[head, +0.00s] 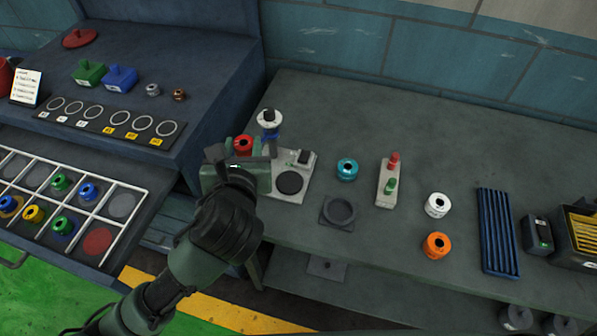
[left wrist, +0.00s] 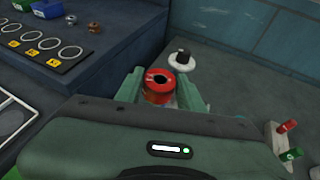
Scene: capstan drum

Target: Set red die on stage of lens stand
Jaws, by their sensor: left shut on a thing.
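The red die (head: 243,144), a ring with a dark centre hole, sits between the fingers of my left gripper (head: 240,152). In the left wrist view the die (left wrist: 158,84) has a finger on each side, and the gripper is shut on it. The lens stand (head: 289,196) has a pale base, a post with a white-and-black head (head: 269,118), and a round black stage (head: 289,182). The stage looks empty. My gripper is left of the stage, beside the post, and hides part of the base. The stand's head also shows in the left wrist view (left wrist: 182,61). My right gripper is not in view.
A teal die (head: 347,169), a dark square holder (head: 338,212) and a block with red and green buttons (head: 388,183) stand right of the stand. White (head: 437,205) and orange (head: 436,245) dies are further right. A gridded tray (head: 98,240) lies left.

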